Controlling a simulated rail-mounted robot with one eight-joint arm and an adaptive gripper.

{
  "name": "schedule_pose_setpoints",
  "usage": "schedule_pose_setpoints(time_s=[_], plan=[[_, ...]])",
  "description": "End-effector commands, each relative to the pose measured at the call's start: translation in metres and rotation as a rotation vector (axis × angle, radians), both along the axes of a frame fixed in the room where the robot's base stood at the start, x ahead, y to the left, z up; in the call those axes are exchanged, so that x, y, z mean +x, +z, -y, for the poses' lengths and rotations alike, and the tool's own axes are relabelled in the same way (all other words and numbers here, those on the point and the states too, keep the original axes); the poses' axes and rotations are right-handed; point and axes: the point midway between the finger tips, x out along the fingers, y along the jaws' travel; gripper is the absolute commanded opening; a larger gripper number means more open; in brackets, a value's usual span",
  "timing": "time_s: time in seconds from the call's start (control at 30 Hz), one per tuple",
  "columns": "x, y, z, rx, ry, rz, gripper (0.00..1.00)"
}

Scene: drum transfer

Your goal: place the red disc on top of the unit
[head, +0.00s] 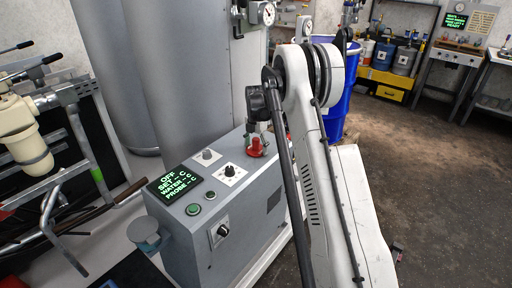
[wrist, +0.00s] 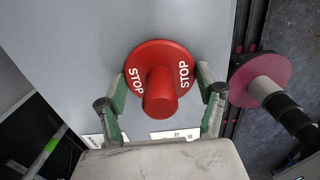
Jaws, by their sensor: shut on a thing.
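The red disc (wrist: 160,56) has white STOP lettering and a red knob at its centre. My gripper (wrist: 161,84) is shut on it, with one green-grey finger at each side of its rim. In the head view the red disc (head: 257,149) shows below my gripper (head: 257,136), at the top right of the unit (head: 200,250). The unit is a grey box with a sloping control panel. In the wrist view the unit's grey top (wrist: 75,45) lies behind the disc. I cannot tell whether the disc touches it.
The panel carries a green-text display (head: 173,184), a black dial (head: 230,171) and buttons. A magenta disc with a black-and-white stem (wrist: 258,80) is at the right.

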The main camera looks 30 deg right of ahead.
Motion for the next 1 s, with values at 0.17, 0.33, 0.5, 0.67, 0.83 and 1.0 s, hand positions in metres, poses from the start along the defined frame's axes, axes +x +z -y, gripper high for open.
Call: schedule_pose_setpoints(time_s=[0.17, 0.33, 0.5, 0.67, 0.83, 1.0], plan=[[0.000, 0.000, 0.000, 0.000, 0.000, 0.000, 0.88], [0.000, 0.000, 0.000, 0.000, 0.000, 0.000, 0.88], [0.000, 0.003, 0.000, 0.000, 0.000, 0.000, 0.88], [0.000, 0.023, 0.000, 0.000, 0.000, 0.000, 0.88], [0.000, 0.058, 0.000, 0.000, 0.000, 0.000, 0.88], [0.000, 0.090, 0.000, 0.000, 0.000, 0.000, 0.88]])
